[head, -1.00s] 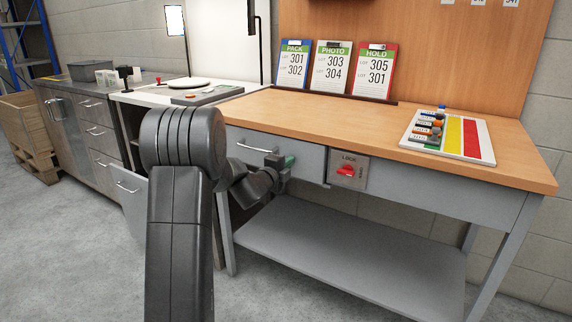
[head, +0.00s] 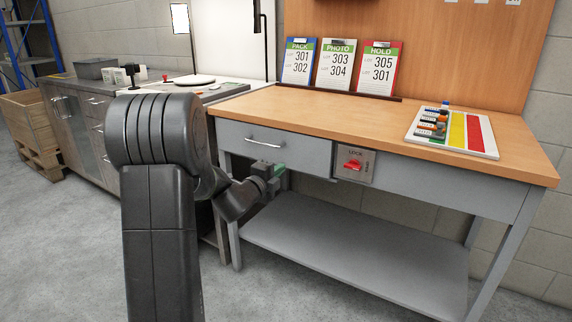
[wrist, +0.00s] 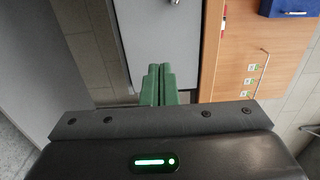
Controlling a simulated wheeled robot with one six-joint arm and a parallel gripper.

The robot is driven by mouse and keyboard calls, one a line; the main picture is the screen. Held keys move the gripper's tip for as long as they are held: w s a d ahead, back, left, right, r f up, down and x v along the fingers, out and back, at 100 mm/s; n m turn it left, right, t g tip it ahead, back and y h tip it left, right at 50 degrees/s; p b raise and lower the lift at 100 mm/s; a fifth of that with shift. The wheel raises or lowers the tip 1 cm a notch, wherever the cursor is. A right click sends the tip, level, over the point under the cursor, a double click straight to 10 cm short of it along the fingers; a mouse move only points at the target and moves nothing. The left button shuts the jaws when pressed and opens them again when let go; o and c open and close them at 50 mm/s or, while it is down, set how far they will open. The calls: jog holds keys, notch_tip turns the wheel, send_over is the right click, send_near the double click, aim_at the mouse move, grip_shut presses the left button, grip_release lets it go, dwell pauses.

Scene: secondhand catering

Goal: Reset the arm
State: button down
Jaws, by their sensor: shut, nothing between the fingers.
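My gripper (head: 276,178) is shut and empty in front of the workbench, just below and in front of the grey drawer (head: 285,146). In the wrist view its two green fingers (wrist: 160,85) are pressed together with nothing between them. My arm stands bent in the left middle of the head view and hides part of the floor and the counter behind it.
The wooden-topped workbench (head: 300,111) has a lower shelf (head: 350,254) and a LOCK panel with a red switch (head: 353,165). On top are three clipboards (head: 338,65) and a striped board with small coloured items (head: 466,133). Open floor (head: 75,250) lies to the left.

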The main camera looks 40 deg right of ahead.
jog(key=shift+v, duration=1.75)
